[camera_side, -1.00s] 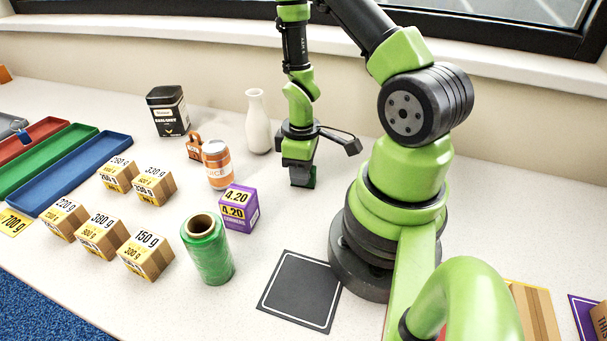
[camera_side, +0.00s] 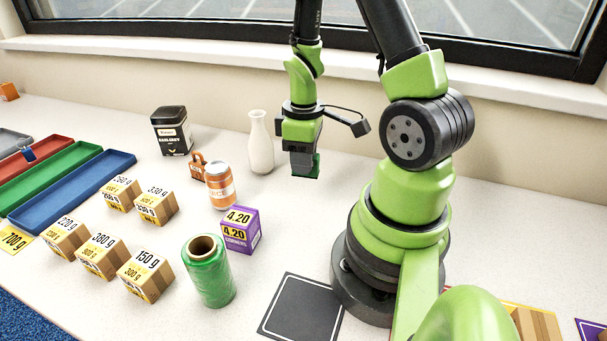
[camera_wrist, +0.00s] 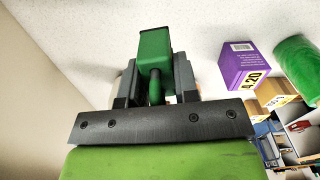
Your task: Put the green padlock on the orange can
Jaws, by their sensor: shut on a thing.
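The green padlock (camera_wrist: 155,52) is between the fingers of my gripper (camera_wrist: 154,85), held by its shackle with the body outward in the wrist view. In the side view, my gripper (camera_side: 303,163) points down, shut on the padlock, which shows as a small green patch (camera_side: 316,167) mostly hidden by the fingers. It hangs above the table, to the right of the vase. The orange can (camera_side: 220,185) with a white band stands upright on the table, to the left of my gripper and apart from it. Its top looks clear.
A white vase (camera_side: 261,145) stands between the can and my gripper, farther back. A purple box (camera_side: 241,231) is in front of the can; an orange-brown padlock (camera_side: 197,167) is behind its left. A green spool (camera_side: 209,273), several cartons and a black tin (camera_side: 172,132) stand around.

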